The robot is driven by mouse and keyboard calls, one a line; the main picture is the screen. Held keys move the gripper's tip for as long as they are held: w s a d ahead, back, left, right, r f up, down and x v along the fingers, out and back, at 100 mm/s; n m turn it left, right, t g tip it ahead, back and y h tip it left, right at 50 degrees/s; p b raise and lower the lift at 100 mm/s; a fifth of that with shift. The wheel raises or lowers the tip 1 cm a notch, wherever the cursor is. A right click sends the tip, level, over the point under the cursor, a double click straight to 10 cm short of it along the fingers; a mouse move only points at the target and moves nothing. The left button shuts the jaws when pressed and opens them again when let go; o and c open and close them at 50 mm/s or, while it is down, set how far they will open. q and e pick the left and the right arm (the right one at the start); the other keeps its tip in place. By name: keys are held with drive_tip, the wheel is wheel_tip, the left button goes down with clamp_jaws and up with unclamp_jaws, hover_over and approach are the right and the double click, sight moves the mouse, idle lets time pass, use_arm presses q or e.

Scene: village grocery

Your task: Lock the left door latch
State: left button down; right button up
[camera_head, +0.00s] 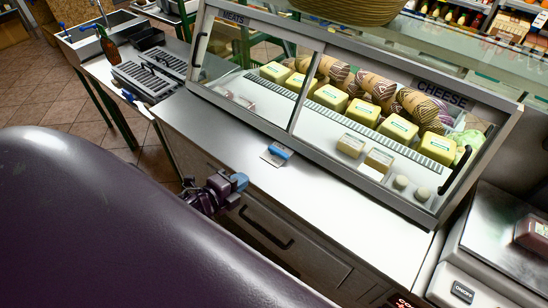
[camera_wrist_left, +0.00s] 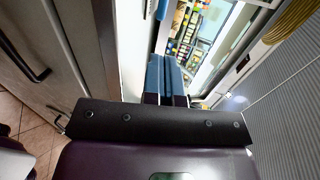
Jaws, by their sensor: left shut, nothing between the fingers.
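The glass display case (camera_head: 300,125) labelled "MEATS" and "CHEESE" stands on the counter in the head view. Its left door has a black handle (camera_head: 197,50) at the left edge, and its right door a black handle (camera_head: 467,160) at the right edge. I cannot make out a latch for certain. My left gripper (camera_head: 242,181) has blue fingertips and is shut and empty, at the counter's front edge, below the case and apart from the door handles. Its blue fingers (camera_wrist_left: 167,60) are together in the left wrist view. My right gripper is not in view.
A blue-handled piece on a small metal plate (camera_head: 272,159) lies on the counter (camera_head: 330,220) before the case. Drawers with a black handle (camera_head: 266,229) are below. A scale (camera_head: 500,240) stands right, and a dark slotted tray (camera_head: 145,82) left. The counter front is mostly clear.

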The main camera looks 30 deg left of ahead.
use_arm(q)
drive_tip(key=shift+w, duration=0.1)
approach(280, 153)
drive_tip(key=x, duration=0.5)
drive_tip(key=shift+w+d+f, duration=0.1)
drive_tip(key=shift+w+f, duration=0.05)
drive_tip(key=shift+w, duration=0.15)
drive_tip(key=shift+w+p, duration=0.3)
drive_tip(key=shift+w, duration=0.1)
drive_tip(key=shift+w, duration=0.1)
